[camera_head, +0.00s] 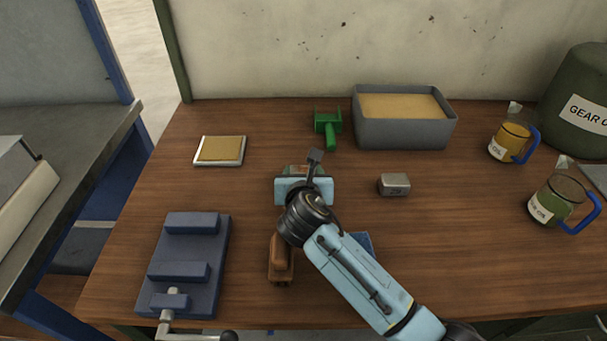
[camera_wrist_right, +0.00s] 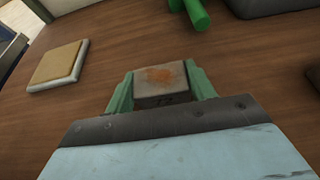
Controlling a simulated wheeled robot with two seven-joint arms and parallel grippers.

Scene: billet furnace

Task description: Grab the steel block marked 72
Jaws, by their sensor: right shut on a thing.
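The steel block marked 72 (camera_wrist_right: 160,82) is a small grey block with a rusty orange patch on top. In the right wrist view it sits between the two green fingers of my right gripper (camera_wrist_right: 161,88), which is shut on it. Its dark digits show on the near face, partly cut off by the gripper body. In the head view my right gripper (camera_head: 303,173) hides most of the block, over the middle of the table. I cannot tell whether the block touches the table. My left gripper is not in view.
Another steel block (camera_head: 394,184) lies to the right. Behind are a grey sand-filled tray (camera_head: 405,131), a green tool (camera_head: 328,126) and a framed tan pad (camera_head: 220,150). A blue vise (camera_head: 186,262) stands front left, a brown brush-like object (camera_head: 281,262) front centre, oil jugs (camera_head: 563,201) right.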

